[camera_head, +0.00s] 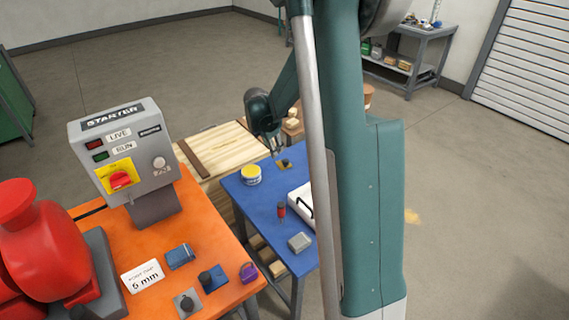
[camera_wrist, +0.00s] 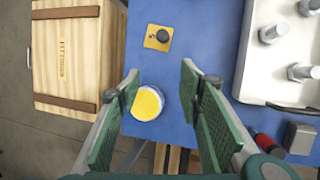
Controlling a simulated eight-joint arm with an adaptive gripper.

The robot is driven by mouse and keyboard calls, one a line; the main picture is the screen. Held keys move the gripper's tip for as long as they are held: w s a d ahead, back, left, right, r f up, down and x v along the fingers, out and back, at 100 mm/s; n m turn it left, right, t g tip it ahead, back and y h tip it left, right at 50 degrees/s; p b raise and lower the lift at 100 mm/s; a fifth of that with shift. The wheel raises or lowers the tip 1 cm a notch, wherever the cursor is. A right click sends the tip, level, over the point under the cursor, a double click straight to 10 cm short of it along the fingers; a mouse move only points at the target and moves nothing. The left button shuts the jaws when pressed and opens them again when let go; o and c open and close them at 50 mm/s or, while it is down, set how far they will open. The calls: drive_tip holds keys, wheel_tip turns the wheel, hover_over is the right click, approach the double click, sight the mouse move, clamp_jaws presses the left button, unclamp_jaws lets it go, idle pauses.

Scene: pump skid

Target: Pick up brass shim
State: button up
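The brass shim (camera_wrist: 157,38) is a small yellow-brown square plate with a dark round knob on it. It lies on the blue table top (camera_wrist: 208,28), near its left edge in the wrist view. In the head view the shim (camera_head: 281,165) is at the far end of the blue table, small and partly hidden. My gripper (camera_wrist: 160,72) is open, with its green fingers spread wide and nothing between the tips. The shim appears just beyond the fingertips in the wrist view. In the head view my gripper (camera_head: 273,147) is above the shim's end of the table.
A yellow-lidded tin (camera_wrist: 147,103) stands close to the shim, by the left finger. A white tray with bolts (camera_wrist: 260,75) is at the right. A red-handled tool (camera_head: 281,211) and a grey block (camera_head: 299,242) lie nearer. A wooden crate (camera_wrist: 65,55) stands left.

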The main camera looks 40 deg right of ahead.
sight(285, 160)
drive_tip(key=w+d+f+n+p, duration=0.1)
drive_tip(key=w+d+f+n, duration=0.1)
drive_tip(key=d+f, duration=0.5)
drive_tip(key=shift+w+f+n+g, duration=0.15)
drive_tip(key=shift+f+n+g, duration=0.25)
drive_tip(key=shift+n, duration=0.1)
drive_tip(key=shift+x, duration=1.25)
drive_tip(key=shift+d+b+x, duration=0.2)
drive_tip(key=shift+b+x, duration=0.75)
drive_tip(key=shift+x, duration=1.65)
drive_tip(key=shift+r, duration=0.1)
drive_tip(key=c, duration=1)
